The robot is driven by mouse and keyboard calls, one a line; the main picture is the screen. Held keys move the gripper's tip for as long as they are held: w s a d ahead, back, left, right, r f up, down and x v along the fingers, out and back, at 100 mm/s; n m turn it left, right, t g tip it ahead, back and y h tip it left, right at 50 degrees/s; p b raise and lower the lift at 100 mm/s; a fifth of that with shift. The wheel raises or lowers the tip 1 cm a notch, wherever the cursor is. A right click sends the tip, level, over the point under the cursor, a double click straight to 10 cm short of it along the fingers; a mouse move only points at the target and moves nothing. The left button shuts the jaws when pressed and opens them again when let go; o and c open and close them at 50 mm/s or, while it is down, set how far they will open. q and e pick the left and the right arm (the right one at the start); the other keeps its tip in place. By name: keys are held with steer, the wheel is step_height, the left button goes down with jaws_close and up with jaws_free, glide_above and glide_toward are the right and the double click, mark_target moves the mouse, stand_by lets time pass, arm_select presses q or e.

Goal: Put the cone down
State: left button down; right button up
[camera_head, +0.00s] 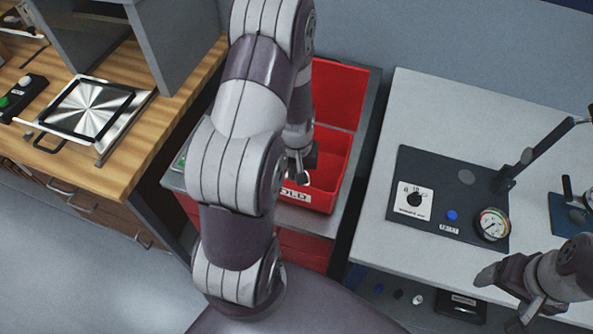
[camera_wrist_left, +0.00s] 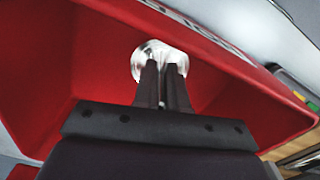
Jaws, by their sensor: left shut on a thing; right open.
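A shiny, clear or polished round piece, which I take to be the cone (camera_wrist_left: 150,58), shows at my left fingertips in the left wrist view. My left gripper (camera_wrist_left: 166,88) is shut on it, over the inside of a red bin (camera_wrist_left: 85,60). In the head view the left gripper (camera_head: 299,172) is down inside the red bin (camera_head: 336,160), near its front wall with a label ending in "OLD". The cone is hard to make out there. I cannot tell whether it touches the bin floor. My right gripper (camera_head: 502,298) is open and empty at the lower right.
A white table (camera_head: 375,230) on the right bears a dark test plate (camera_head: 420,165) with a knob, a gauge (camera_head: 493,224) and a lever arm. A wooden bench (camera_head: 110,175) on the left holds a metal plate fixture (camera_head: 95,108). My left arm hides part of the bin.

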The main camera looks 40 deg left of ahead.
arm_select(q)
steer(key=shift+f, duration=0.1)
steer(key=shift+f, duration=0.15)
steer(key=c, duration=1.2)
jaws_free()
